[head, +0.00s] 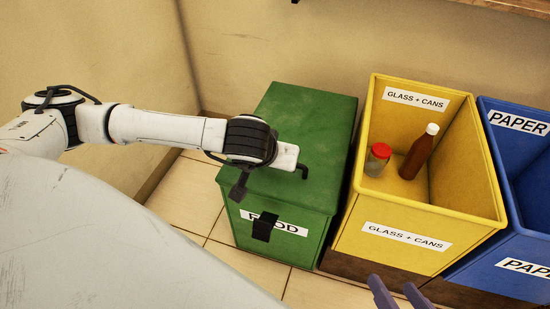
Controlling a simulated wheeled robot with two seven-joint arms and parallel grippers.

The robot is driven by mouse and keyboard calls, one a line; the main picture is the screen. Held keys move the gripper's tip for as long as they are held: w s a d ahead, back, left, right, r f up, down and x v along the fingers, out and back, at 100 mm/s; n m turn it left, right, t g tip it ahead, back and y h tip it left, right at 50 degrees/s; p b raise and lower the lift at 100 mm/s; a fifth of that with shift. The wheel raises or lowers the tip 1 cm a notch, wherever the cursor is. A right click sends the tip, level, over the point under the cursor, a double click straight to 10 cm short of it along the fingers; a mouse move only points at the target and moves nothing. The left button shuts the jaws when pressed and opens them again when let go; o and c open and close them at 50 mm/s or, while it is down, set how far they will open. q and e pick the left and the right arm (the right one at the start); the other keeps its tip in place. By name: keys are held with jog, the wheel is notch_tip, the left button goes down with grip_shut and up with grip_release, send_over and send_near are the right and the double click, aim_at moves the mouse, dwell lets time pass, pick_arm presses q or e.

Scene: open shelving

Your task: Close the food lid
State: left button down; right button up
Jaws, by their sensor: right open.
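The green food bin (280,225) stands on the floor at the centre, with a FOOD label on its front. Its green lid (310,115) lies flat over the top, and I see no gap along its edge. A black piece (263,228) covers the middle of the label; I cannot tell what it belongs to. My left arm reaches in from the left, and its end (288,157) is over the lid; whether it touches, or its jaws are open, is unclear. My right gripper (400,292) is open at the bottom edge, in front of the yellow bin, with only its fingertips showing.
A yellow glass and cans bin (400,243) stands open right of the green bin, holding a brown bottle (417,155) and a red-capped jar (378,161). An open blue paper bin (500,260) is farther right. Walls are behind and left. Tiled floor (190,190) shows left.

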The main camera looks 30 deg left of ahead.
pick_arm(q)
jog(key=shift+s+d+f+g, duration=0.1)
jog(key=shift+s+f+g, duration=0.1)
jog(key=shift+f, duration=0.45)
jog(key=shift+s+d+f+g, duration=0.1)
jog(key=shift+s+f, duration=0.05)
jog(key=shift+f, duration=0.45)
pick_arm(e)
jog(key=shift+f, duration=0.25)
pick_arm(q)
jog(key=shift+r, duration=0.25)
notch_tip(320, 180, up, 6)
jog(key=w+p, duration=0.1)
jog(key=p, duration=0.3)
jog(key=s+d+f, duration=0.1)
jog(key=s+d, duration=0.1)
jog(key=s, duration=0.7)
jog(key=shift+f, duration=0.25)
pick_arm(e)
jog(key=d+f+h, duration=0.1)
jog(key=d+f+g, duration=0.1)
jog(key=f, duration=0.1)
jog(key=shift+h, duration=0.4)
